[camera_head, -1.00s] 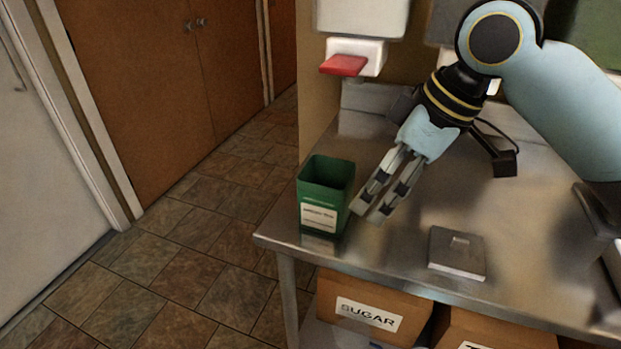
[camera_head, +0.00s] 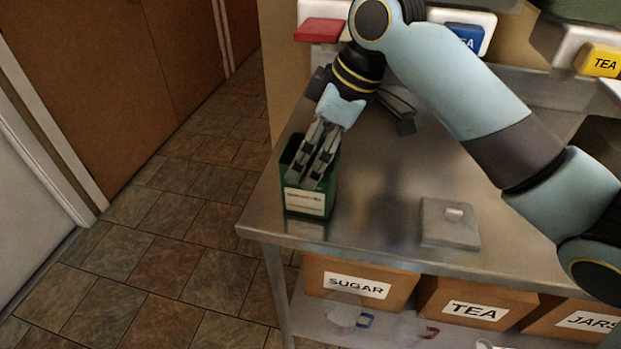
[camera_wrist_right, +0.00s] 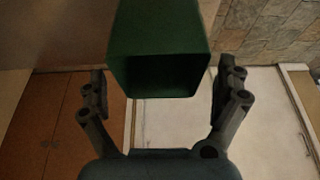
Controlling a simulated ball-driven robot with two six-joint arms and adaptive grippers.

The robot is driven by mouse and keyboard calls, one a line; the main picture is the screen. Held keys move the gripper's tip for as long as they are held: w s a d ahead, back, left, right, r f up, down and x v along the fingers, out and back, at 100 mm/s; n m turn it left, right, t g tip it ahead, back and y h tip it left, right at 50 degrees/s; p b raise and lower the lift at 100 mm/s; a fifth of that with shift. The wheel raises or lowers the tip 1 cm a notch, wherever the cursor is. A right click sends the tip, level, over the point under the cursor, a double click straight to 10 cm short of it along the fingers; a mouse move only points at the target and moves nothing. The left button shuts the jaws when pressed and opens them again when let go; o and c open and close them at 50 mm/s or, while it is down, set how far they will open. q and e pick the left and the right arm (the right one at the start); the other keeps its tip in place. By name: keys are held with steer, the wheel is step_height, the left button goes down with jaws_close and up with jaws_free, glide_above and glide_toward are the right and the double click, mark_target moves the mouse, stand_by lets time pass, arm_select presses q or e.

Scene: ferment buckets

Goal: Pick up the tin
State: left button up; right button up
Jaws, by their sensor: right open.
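The tin is an open-topped green box with a white label (camera_head: 311,202), upright on the left end of the metal table. My right gripper (camera_head: 312,172) is open, and in the head view its fingers overlap the tin's mouth and upper front. In the right wrist view the tin (camera_wrist_right: 155,35) shows its dark open mouth between the two spread fingers of my right gripper (camera_wrist_right: 165,90), with gaps on both sides and no contact visible. My left gripper does not show.
The metal table (camera_head: 370,215) is bare right of the tin, up to a flat grey lid-like plate (camera_head: 449,223). Boxes labelled SUGAR (camera_head: 358,284) and TEA (camera_head: 475,303) stand on the shelf below. Dispensers with coloured levers (camera_head: 319,30) line the back.

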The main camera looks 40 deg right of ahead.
steer(key=shift+w+a+f, duration=0.1)
steer(key=shift+w+f, duration=0.1)
steer(key=shift+f, duration=0.35)
steer(key=c, duration=1.5)
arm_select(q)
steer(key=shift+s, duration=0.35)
arm_select(e)
steer(key=shift+r, duration=0.1)
arm_select(q)
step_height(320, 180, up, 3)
steer(key=p, duration=0.2)
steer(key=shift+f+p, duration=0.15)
steer(key=shift+p, duration=0.25)
arm_select(e)
steer(key=s+d+r, duration=0.7)
steer(key=d+r, duration=0.2)
steer(key=r, duration=0.1)
steer(key=shift+s+r, duration=0.3)
steer(key=shift+r, duration=0.1)
